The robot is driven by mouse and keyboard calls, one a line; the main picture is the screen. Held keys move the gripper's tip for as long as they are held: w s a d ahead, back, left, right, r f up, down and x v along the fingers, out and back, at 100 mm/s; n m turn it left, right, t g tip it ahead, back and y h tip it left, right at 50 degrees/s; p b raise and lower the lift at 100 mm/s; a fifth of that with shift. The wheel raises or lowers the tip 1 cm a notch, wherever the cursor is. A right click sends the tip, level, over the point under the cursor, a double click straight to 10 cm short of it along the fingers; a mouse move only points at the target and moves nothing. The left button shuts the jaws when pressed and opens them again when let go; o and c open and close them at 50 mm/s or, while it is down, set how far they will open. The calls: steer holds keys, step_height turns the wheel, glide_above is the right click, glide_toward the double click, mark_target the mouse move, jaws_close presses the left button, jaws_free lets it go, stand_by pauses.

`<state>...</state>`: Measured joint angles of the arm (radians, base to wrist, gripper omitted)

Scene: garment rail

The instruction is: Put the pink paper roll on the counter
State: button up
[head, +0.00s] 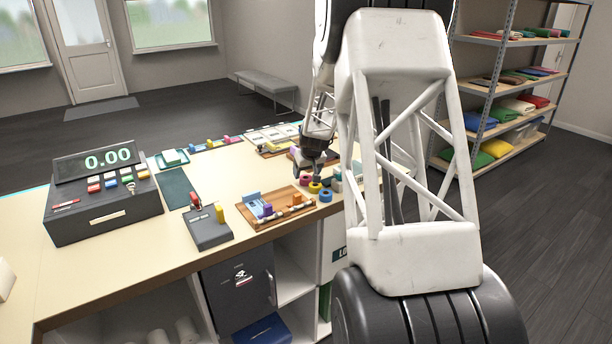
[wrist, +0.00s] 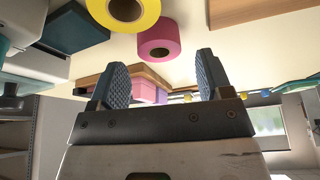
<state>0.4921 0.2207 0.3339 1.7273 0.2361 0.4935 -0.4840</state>
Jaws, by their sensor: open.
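The pink paper roll (wrist: 172,45) lies on the pale counter top (head: 120,265), just beyond my fingertips in the wrist view. In the head view a small pinkish-red roll (head: 304,182) shows below my gripper, next to a yellow roll (head: 314,187). The yellow roll (wrist: 148,20) is close beside the pink one in the wrist view. My gripper (wrist: 160,78) is open with nothing between its fingers. In the head view my gripper (head: 312,168) is low over the counter's right part, and my arm hides the counter's right end.
A blue roll (head: 325,196) sits near the counter's front edge. A wooden tray (head: 280,214) with small items lies to its left. A dark device (head: 209,235) and a cash register (head: 105,215) stand further left. The counter's front left is mostly clear.

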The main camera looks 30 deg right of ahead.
steer(key=v, duration=0.9)
steer(key=shift+r, duration=0.25)
steer(key=shift+a, duration=0.1)
steer(key=shift+s+a, duration=0.1)
stand_by(0.3)
steer(key=s+a+r+n+g, duration=0.1)
steer(key=s+a+r, duration=0.4)
steer(key=s+a, duration=0.65)
steer(key=s+a+r, duration=0.5)
steer(key=s+a, duration=0.3)
steer(key=a, duration=0.6)
steer(key=s+a+f, duration=0.1)
steer(key=s+a, duration=0.3)
steer(key=s, duration=0.4)
steer(key=s+a+f, duration=0.1)
steer(key=s+a, duration=0.3)
steer(key=s, duration=0.4)
steer(key=s+a+f+n+g, duration=0.1)
steer(key=s+a, duration=0.3)
steer(key=s, duration=0.4)
steer(key=shift+y, duration=0.3)
